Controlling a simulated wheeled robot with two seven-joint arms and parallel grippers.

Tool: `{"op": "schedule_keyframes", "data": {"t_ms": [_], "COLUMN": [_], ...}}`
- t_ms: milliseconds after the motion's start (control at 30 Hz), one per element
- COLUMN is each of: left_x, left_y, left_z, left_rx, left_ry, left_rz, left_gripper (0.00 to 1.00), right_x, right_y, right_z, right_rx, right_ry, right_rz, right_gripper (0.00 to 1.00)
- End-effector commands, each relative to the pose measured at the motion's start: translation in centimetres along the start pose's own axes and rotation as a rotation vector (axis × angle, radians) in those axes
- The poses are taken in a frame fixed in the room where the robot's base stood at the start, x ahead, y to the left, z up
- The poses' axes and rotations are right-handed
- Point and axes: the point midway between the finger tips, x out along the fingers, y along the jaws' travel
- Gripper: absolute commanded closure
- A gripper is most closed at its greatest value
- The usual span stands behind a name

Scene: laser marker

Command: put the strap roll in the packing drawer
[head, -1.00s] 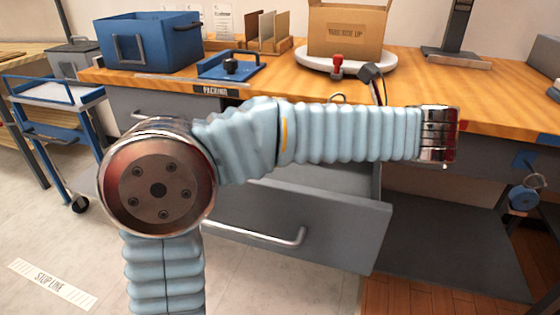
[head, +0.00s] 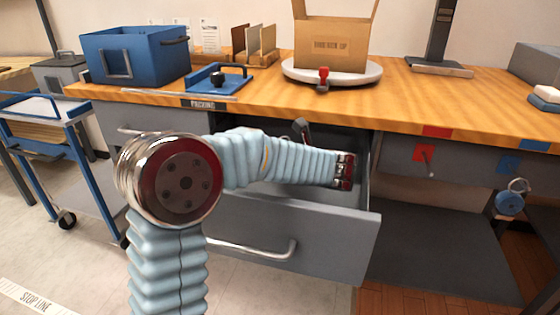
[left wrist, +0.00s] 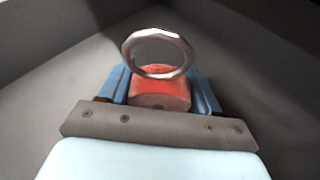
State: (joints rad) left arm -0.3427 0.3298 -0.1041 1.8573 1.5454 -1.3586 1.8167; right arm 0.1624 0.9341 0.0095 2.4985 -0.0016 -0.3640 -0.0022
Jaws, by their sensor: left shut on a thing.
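The strap roll, a red roll with a metal ring (left wrist: 160,94), is between the blue fingers of my left gripper (left wrist: 160,88) in the left wrist view. The gripper is shut on it. The grey packing drawer (head: 325,236) is pulled open below the bench in the head view. My left arm reaches across it, with the wrist end over the drawer's right part. Grey drawer surfaces (left wrist: 60,65) surround the roll in the left wrist view. I cannot tell whether the roll touches the bottom. My arm hides the fingers and roll in the head view. My right gripper is not in view.
A blue roll (head: 510,202) hangs right under the bench by a blue patch; the hook (head: 426,160) by the red patch is empty. A blue bin (head: 135,55), a carton on a turntable (head: 332,74) and a clamp fixture (head: 218,78) stand on the bench.

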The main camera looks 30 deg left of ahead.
Motion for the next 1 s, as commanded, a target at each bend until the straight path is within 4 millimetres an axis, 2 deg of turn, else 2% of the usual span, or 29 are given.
{"op": "schedule_keyframes", "data": {"t_ms": [433, 467, 600, 1000], "left_x": [0.30, 0.26, 0.23, -0.29], "left_y": [-0.15, -0.13, -0.12, -0.11], "left_z": [-0.75, -0.65, -0.60, -0.27], "left_rx": [-0.002, -0.002, -0.002, -0.002], "left_ry": [0.000, 0.000, 0.000, 0.000], "left_rz": [0.000, 0.000, 0.000, -0.002], "left_gripper": [0.71, 0.35, 0.13, 0.12], "right_x": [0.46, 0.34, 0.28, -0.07], "right_y": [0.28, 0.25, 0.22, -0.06], "right_z": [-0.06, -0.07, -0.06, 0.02], "right_rx": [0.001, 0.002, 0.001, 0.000], "right_ry": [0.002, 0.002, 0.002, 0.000], "right_rz": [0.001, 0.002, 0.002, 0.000], "right_gripper": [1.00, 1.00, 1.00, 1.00]}}
